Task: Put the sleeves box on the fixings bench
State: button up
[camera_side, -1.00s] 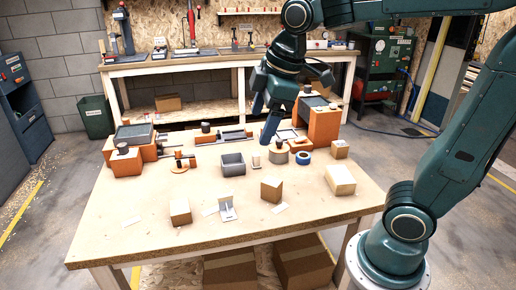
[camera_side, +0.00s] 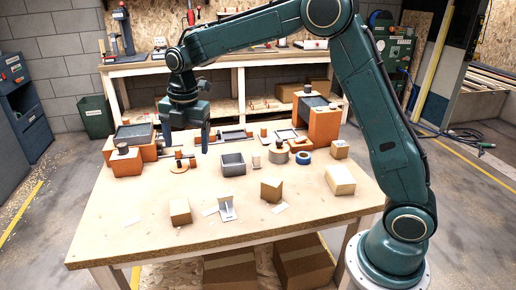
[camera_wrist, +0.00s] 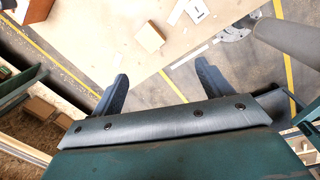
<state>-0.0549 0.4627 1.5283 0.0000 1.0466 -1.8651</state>
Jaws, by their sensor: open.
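Several plain cardboard boxes stand on the wooden table (camera_side: 140,215): a front left box (camera_side: 180,211), a front middle box (camera_side: 271,190), a right box (camera_side: 340,180) and a small back right box (camera_side: 340,150). I cannot read which is the sleeves box, nor tell which surface is the fixings bench. My gripper (camera_side: 187,138) hangs over the table's back left part, fingers down, open and empty. In the wrist view its two fingers (camera_wrist: 163,84) are spread with nothing between them, and one cardboard box (camera_wrist: 150,38) lies beyond them.
A grey open bin (camera_side: 233,164), an angle bracket (camera_side: 227,208) and a blue ring (camera_side: 303,158) stand on the table. Orange-sided machine blocks (camera_side: 318,122) line its back. A long workbench (camera_side: 150,67) stands against the wall. The table's front left is clear.

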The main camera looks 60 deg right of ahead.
aim_at(179, 203)
jog(key=w+a+f+n+g, duration=0.1)
jog(key=w+f+n, duration=0.5)
jog(key=f, duration=0.4)
jog(key=shift+w+a, duration=0.1)
jog(key=shift+f, duration=4.25)
jog(key=shift+f, duration=0.1)
jog(key=shift+f, duration=2.5)
jog(key=c, duration=1.2)
jog(key=shift+o, duration=0.2)
jog(key=shift+r, duration=0.15)
